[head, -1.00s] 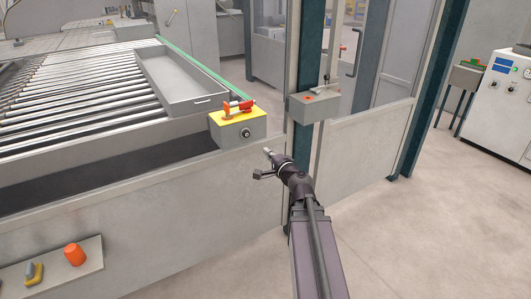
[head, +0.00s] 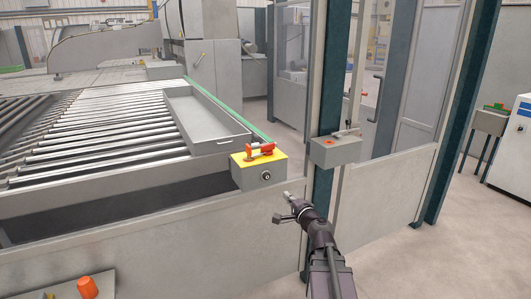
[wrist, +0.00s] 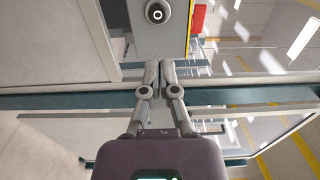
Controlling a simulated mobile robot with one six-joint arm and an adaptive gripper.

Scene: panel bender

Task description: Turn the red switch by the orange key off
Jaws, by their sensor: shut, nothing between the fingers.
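In the head view a grey box (head: 258,178) with a yellow top stands at the corner of the roller table. A red switch (head: 267,148) lies on that top, with an orange piece (head: 251,155) beside it, probably the orange key; their exact shapes are too small to tell. A round dark lock (head: 266,175) is on the box's front face. It also shows in the wrist view (wrist: 157,11), at the top. My gripper (head: 288,196) is shut and empty, in front of the box, low and to its right, apart from it. Its closed fingertips (wrist: 160,66) point toward the box.
A second grey box (head: 335,151) with a red button is mounted on the teal post to the right. A grey tray (head: 205,122) lies on the rollers (head: 105,138). An orange knob (head: 87,287) is at the lower left. Open floor lies at the right.

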